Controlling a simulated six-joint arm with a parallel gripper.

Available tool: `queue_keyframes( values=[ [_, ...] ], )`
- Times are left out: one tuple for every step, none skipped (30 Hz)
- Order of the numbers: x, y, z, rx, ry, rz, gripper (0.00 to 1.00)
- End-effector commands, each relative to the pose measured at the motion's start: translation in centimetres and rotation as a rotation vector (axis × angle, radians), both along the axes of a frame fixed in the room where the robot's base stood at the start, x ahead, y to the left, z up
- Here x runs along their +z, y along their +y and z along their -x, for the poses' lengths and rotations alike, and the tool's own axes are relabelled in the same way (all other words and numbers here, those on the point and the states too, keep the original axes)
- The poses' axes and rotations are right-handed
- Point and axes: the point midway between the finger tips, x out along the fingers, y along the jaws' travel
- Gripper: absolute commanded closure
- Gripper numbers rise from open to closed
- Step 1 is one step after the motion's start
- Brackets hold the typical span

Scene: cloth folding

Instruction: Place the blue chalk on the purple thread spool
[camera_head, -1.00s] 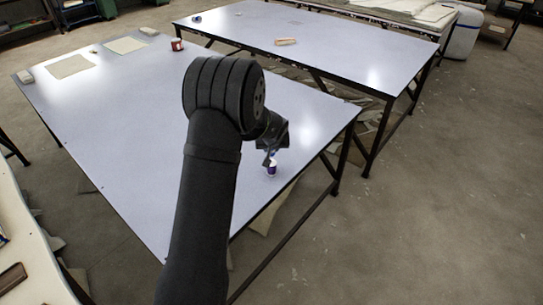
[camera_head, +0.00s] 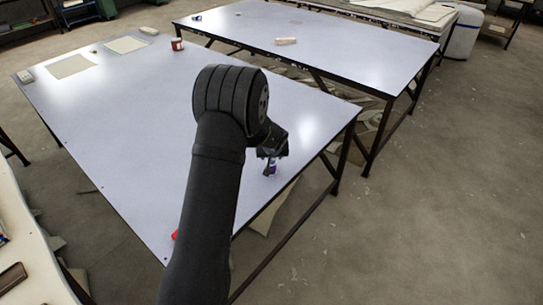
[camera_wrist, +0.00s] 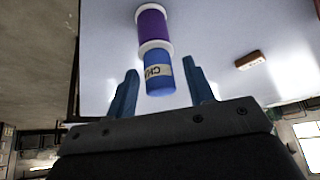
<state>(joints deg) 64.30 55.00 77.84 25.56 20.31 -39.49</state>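The purple thread spool (camera_wrist: 152,28) has white flanges and shows at the top of the wrist view. In the head view it is small, on the near table (camera_head: 270,170) by the right edge. The blue chalk (camera_wrist: 158,82), a cylinder with a pale label, is in line with the spool, its far end against the white flange. My gripper (camera_wrist: 160,67) is open, with one blue finger on each side of the chalk and a visible gap at both. In the head view my gripper (camera_head: 271,154) is just above the spool, and the chalk is mostly hidden.
A red object (camera_head: 175,234) is partly hidden beside my arm. A red cup-like item (camera_head: 177,44) and flat cloth pieces (camera_head: 70,66) lie toward the back of the table. A second table (camera_head: 350,55) stands behind, bearing a tan block (camera_head: 286,41).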

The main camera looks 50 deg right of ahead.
Motion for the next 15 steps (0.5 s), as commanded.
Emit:
queue_keyframes(
  values=[
    [0.0, 0.0, 0.0, 0.0, 0.0, 0.0, 0.52],
    [0.0, 0.0, 0.0, 0.0, 0.0, 0.0, 0.52],
    [0.1, 0.0, 0.0, 0.0, 0.0, 0.0, 0.52],
    [0.2, 0.0, 0.0, 0.0, -0.001, 0.001, 0.52],
    [0.4, 0.0, 0.0, 0.001, 0.0, 0.001, 0.52],
    [0.6, 0.1, 0.1, 0.0, -0.001, 0.001, 0.52],
    [0.9, 0.2, 0.2, 0.0, 0.0, 0.0, 0.52],
    [1.1, 0.3, 0.3, 0.0, 0.001, 0.001, 0.52],
    [1.7, 0.5, 0.5, 0.0, -0.001, 0.002, 0.52],
    [2.1, 0.6, 0.6, 0.0, -0.001, 0.003, 0.52],
    [2.5, 0.8, 0.8, 0.0, -0.001, 0.002, 0.52],
    [3.1, 1.1, 1.1, 0.0, -0.001, 0.003, 0.52],
    [3.6, 1.3, 1.3, 0.0, -0.001, 0.003, 0.52],
    [4.2, 1.5, 1.5, 0.0, -0.001, 0.003, 0.52],
    [4.8, 1.8, 1.8, 0.0, -0.001, 0.002, 0.52]
  ],
)
